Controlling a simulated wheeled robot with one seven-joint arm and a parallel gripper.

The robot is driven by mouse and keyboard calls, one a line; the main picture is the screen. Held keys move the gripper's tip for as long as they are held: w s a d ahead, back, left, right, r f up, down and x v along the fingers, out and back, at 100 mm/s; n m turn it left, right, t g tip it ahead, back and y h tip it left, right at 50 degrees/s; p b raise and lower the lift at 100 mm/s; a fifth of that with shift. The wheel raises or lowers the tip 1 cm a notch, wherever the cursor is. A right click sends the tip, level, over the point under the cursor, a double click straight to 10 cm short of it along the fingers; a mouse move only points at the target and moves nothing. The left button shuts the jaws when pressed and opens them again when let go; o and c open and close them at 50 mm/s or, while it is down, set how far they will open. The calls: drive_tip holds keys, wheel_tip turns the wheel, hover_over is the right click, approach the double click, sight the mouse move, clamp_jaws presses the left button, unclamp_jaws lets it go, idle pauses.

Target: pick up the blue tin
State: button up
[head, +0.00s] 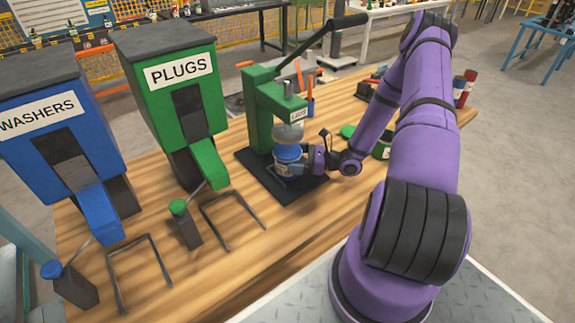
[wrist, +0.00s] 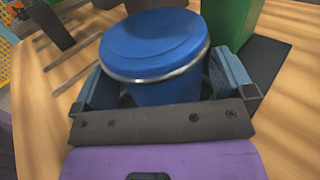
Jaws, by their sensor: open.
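The blue tin (head: 288,160) has a blue lid and a silver rim band. It stands upright on the black base plate of the green press (head: 262,115), below the press head. My gripper (head: 290,172) is level with the tin and reaches it from the right in the head view. In the wrist view the tin (wrist: 154,50) sits between the two blue-grey fingers of my gripper (wrist: 165,85). The jaws are open around it. The tin's lower part is hidden by the gripper's palm bar.
A green PLUGS dispenser (head: 178,85) and a blue WASHERS dispenser (head: 55,130) stand on the left of the wooden bench (head: 225,262). The press lever (head: 325,38) extends above the tin.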

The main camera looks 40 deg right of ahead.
drive_tip(key=shift+w+a, duration=0.4)
drive_tip(key=shift+c, duration=0.5)
drive_tip(key=c, duration=0.6)
drive_tip(key=shift+r, duration=0.15)
drive_tip(key=shift+c, duration=0.2)
